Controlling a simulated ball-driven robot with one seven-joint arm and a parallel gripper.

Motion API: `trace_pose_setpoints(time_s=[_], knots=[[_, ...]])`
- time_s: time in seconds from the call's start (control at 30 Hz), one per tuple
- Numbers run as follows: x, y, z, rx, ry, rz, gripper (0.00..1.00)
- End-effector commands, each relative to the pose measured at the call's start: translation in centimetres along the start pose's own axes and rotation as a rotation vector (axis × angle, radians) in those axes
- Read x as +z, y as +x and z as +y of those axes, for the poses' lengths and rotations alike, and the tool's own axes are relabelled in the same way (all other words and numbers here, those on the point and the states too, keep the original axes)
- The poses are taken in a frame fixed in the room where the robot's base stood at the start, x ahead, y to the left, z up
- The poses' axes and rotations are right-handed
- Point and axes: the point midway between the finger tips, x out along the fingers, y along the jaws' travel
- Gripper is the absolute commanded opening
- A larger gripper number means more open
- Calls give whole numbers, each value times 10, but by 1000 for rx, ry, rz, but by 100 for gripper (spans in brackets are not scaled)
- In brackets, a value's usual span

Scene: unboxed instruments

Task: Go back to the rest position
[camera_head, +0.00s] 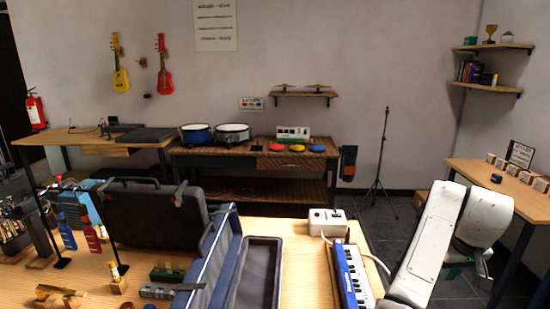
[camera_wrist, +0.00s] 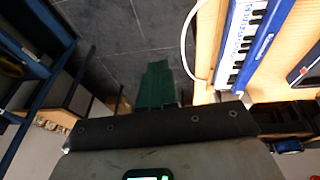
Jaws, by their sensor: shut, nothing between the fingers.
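My gripper (camera_wrist: 156,80) shows in the wrist view as green fingers closed together beyond a dark plate, with nothing between them. Dark floor tiles lie behind the fingers in that view. In the head view my white arm is folded at the right, past the right edge of the near table (camera_head: 330,285). The gripper is mostly hidden behind the arm links there. No rest position is marked in either view.
A blue keyboard (camera_head: 352,275) lies at the near table's right edge, close to my arm; it also shows in the wrist view (camera_wrist: 243,40). A side table (camera_head: 520,196) is at right.

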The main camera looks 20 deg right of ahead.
Motion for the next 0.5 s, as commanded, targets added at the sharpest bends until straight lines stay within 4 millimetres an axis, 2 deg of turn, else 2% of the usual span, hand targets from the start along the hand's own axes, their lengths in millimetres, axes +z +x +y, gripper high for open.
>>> trace_pose_setpoints(time_s=[0.27,0.37,0.5], knots=[[29,20,-1,80,-21,3,0],[45,31,-5,113,-42,6,0],[77,48,-19,151,-94,14,0]])
